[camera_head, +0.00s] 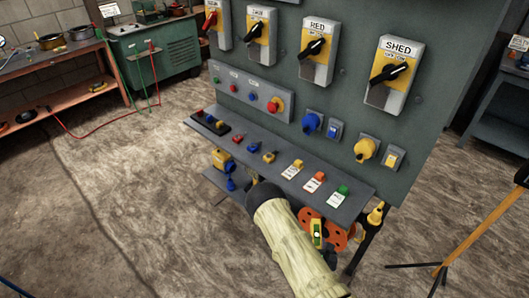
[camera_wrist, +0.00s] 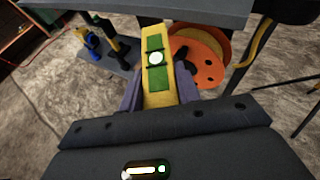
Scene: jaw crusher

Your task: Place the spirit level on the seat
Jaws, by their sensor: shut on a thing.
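The spirit level is a yellow bar with a green panel and a round white spot. It shows in the wrist view (camera_wrist: 160,98) and as a small yellow-green piece in the head view (camera_head: 317,229). My gripper (camera_wrist: 159,74) is shut on it, one purple finger on each side, and holds it below the edge of the sloped grey panel shelf. In the head view my arm covers most of the gripper. I cannot make out which thing is the seat.
Orange discs (camera_wrist: 199,65) are close to the right of the level. The control panel shelf (camera_head: 270,152) with coloured tags overhangs. A low plate (camera_wrist: 112,60) with blue and yellow parts is at left. A yellow-legged stand (camera_head: 478,232) is at right. Open floor lies left.

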